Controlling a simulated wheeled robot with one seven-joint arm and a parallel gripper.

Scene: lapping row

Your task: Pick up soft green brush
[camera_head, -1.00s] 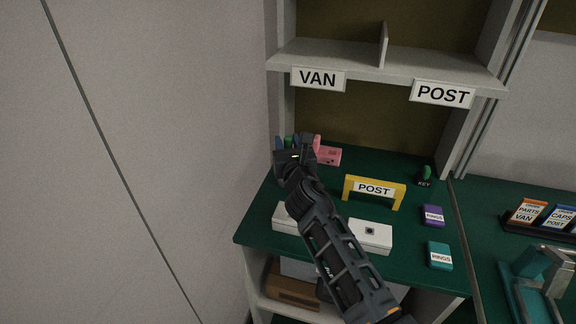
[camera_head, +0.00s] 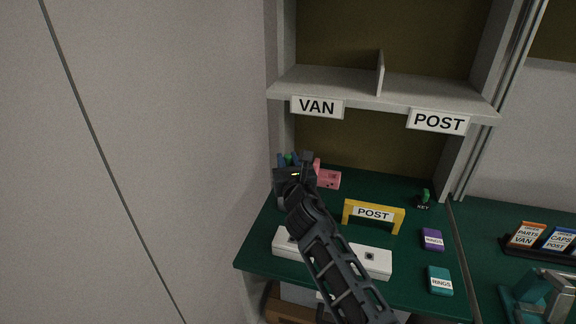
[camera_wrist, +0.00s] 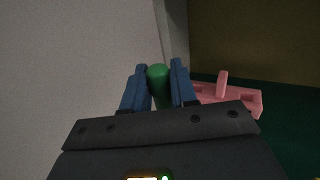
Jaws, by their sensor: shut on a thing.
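The green brush (camera_wrist: 158,78) shows as a rounded green end between the two blue fingers of my gripper (camera_wrist: 159,82) in the wrist view. My gripper is shut on it. In the head view my gripper (camera_head: 288,162) is at the back left of the green bench top, and only a small bit of the green brush (camera_head: 289,158) shows between the fingers. The lower part of the brush is hidden by my gripper, so I cannot tell whether it touches anything below.
A pink block (camera_head: 328,179) sits just right of my gripper. A yellow POST arch (camera_head: 373,215), white boxes (camera_head: 377,262), and purple (camera_head: 432,240) and teal (camera_head: 439,280) RINGS boxes stand on the bench. A shelf (camera_head: 340,94) marked VAN and POST is above; a wall is close left.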

